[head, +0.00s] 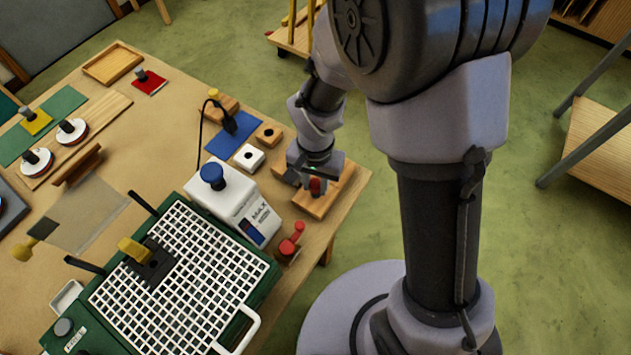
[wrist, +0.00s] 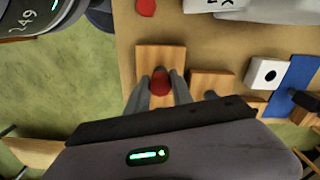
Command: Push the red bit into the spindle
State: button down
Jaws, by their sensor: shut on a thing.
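My gripper (head: 316,186) is at the table's right corner, over a wooden block (head: 340,190). It is shut on the red bit (head: 318,186). In the wrist view the red bit (wrist: 160,82) shows as a round red top between the two grey fingers, above the pale wooden block (wrist: 158,56). I cannot tell whether its lower end touches the block. The grinder, with a white grid top (head: 190,270) in a green tray, stands left of my gripper. A white housing (head: 232,195) with a blue knob (head: 213,176) is at its back. I cannot clearly make out a spindle.
A red-handled item (head: 290,241) stands between the white housing and the table edge. A white block with a hole (head: 249,156), a small wooden block (head: 269,134) and a blue mat (head: 233,137) with a black corded item lie behind. Green floor is right of the table.

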jog(key=shift+r+p, duration=0.3)
jog(key=shift+r, duration=0.2)
dwell(0.3)
